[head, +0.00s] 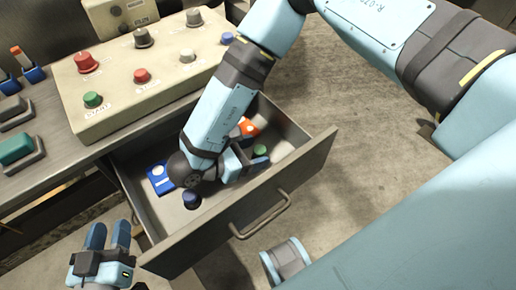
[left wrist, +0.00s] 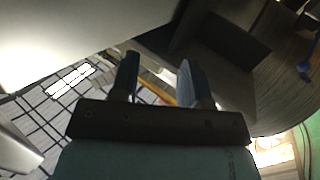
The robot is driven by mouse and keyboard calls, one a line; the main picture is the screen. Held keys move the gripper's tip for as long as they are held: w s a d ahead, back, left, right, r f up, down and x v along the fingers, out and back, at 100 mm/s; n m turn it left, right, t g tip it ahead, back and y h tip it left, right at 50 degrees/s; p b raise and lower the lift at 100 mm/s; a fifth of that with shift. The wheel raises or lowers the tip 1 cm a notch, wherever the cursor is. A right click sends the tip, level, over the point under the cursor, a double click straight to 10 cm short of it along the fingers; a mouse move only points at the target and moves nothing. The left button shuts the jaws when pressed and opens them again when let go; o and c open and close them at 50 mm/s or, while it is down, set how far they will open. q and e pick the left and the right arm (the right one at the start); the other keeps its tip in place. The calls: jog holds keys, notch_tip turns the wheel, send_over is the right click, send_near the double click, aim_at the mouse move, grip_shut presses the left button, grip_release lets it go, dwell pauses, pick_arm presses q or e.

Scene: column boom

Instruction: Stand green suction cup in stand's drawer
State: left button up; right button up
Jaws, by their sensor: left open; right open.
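The stand's drawer (head: 305,163) is pulled open below the control panel. Inside it, a small green round piece (head: 261,150), which looks like the green suction cup, is at the right part. My right gripper (head: 249,160) is inside the drawer, open, with its fingers close beside the green piece. I cannot tell whether they touch it, and the arm hides part of the drawer floor. My left gripper (head: 109,236) is open and empty, outside the drawer at the lower left. Its two fingers also show apart in the left wrist view (left wrist: 160,78).
The drawer also holds a blue-and-white flat piece (head: 157,180), a dark blue round piece (head: 191,200) and an orange-and-white piece (head: 247,127). A cream control panel (head: 115,60) with several knobs stands on the bench behind. The drawer's handle (head: 262,217) juts out in front.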

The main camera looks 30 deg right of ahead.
jog(key=p+v, duration=0.1)
jog(key=v, duration=0.8)
jog(key=shift+a+r+p, duration=0.15)
jog(key=shift+a+p, duration=0.15)
jog(key=shift+a+r, duration=0.1)
jog(key=shift+a, duration=0.25)
pick_arm(q)
jog(key=f, duration=0.1)
jog(key=a+f+g+y, duration=0.1)
jog(key=f, duration=0.1)
jog(key=s+f+g, duration=0.1)
jog(key=shift+s+a+f, duration=0.1)
jog(key=shift+a+f, duration=0.25)
jog(key=shift+r, duration=0.4)
